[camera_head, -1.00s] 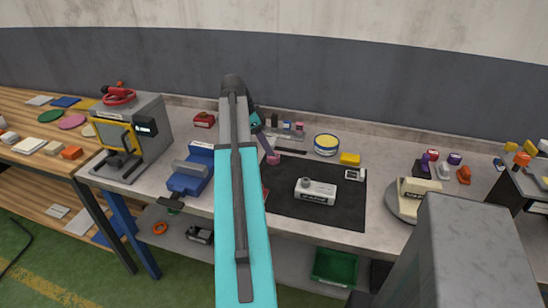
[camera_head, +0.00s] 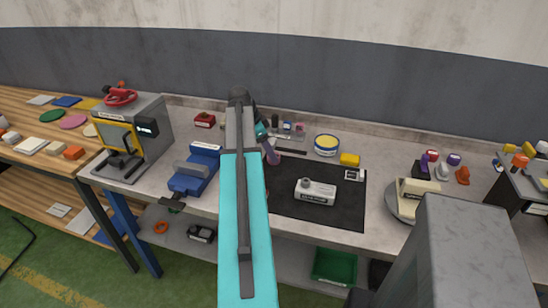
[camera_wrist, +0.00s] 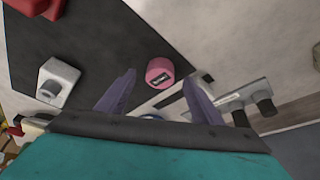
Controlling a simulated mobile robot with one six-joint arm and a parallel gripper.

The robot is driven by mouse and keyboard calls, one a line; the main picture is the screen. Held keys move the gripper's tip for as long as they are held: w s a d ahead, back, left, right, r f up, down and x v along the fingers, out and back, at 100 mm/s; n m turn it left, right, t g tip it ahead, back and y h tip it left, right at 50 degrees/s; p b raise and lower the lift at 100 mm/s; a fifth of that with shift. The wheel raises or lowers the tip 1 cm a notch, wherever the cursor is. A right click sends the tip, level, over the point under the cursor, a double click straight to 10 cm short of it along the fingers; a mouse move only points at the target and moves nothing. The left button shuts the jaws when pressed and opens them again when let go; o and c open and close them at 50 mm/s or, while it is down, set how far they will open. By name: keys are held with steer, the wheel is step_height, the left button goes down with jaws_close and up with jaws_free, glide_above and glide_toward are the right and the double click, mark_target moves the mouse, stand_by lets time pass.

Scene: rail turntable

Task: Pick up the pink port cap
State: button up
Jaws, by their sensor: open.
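The pink port cap (camera_wrist: 159,74), a short round piece with a dark label, lies at the edge of the black mat in the wrist view. My gripper (camera_wrist: 160,80) is open, its two purple fingers apart, with the cap showing between and just past the fingertips. I cannot tell the height gap between fingers and cap. In the head view my gripper (camera_head: 271,154) is partly hidden behind my arm, and the cap cannot be told apart from the fingers there.
A white device (camera_head: 315,192) sits on the black mat (camera_head: 335,212); a rack with dark pegs (camera_wrist: 245,98) lies right of the cap in the wrist view.

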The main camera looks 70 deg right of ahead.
steer(key=shift+p+x, duration=0.3)
steer(key=shift+x, duration=1.15)
steer(key=c, duration=1.1)
steer(key=shift+r, duration=0.2)
steer(key=shift+r+b, duration=0.65)
steer(key=shift+r, duration=0.75)
steer(key=shift+a+r, duration=0.15)
steer(key=shift+a, duration=0.1)
steer(key=w+a+b, duration=0.1)
steer(key=a, duration=0.4)
steer(key=w+a+r+b, duration=0.1)
steer(key=a, duration=0.4)
steer(key=w+a+b, duration=0.1)
steer(key=w+a, duration=0.1)
steer(key=a, duration=0.3)
steer(key=shift+r, duration=0.25)
